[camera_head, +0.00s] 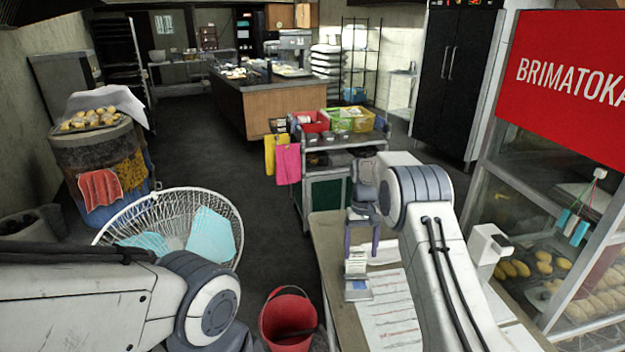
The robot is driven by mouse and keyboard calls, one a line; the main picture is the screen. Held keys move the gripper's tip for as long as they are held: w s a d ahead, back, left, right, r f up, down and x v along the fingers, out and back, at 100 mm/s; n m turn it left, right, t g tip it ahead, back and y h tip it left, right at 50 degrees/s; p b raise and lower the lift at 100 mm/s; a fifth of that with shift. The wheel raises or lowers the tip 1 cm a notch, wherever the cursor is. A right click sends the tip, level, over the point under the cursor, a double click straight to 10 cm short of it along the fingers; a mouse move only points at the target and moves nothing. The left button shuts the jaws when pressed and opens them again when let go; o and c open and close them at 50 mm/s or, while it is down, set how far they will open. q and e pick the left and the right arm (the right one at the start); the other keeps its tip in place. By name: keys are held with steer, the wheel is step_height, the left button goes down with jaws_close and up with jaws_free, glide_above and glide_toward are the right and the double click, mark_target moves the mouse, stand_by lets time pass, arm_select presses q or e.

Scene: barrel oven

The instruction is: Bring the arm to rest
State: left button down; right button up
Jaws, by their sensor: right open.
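My right arm (432,230) comes up from the lower right and bends at its grey joint over the wooden table. My right gripper (362,248) hangs down from it, with two purple-grey fingers spread apart. My left gripper is out of the picture.
A barrel oven (100,165) with a tray of food on top stands at the left. A cart (325,160) stands beyond the table, and a glass display case (560,240) on the right. Dark floor (240,190) lies open between.

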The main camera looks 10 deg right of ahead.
steer(key=s+a+r+n, duration=0.4)
steer(key=s+a+r, duration=0.8)
steer(key=s+a, duration=0.3)
steer(key=s+a+n, duration=0.1)
steer(key=s+n, duration=0.1)
steer(key=s, duration=1)
steer(key=s+a+n+t, duration=0.1)
steer(key=s+n, duration=0.1)
steer(key=s, duration=1)
steer(key=shift+s+a+t+y, duration=0.3)
steer(key=shift+s+a+y, duration=0.1)
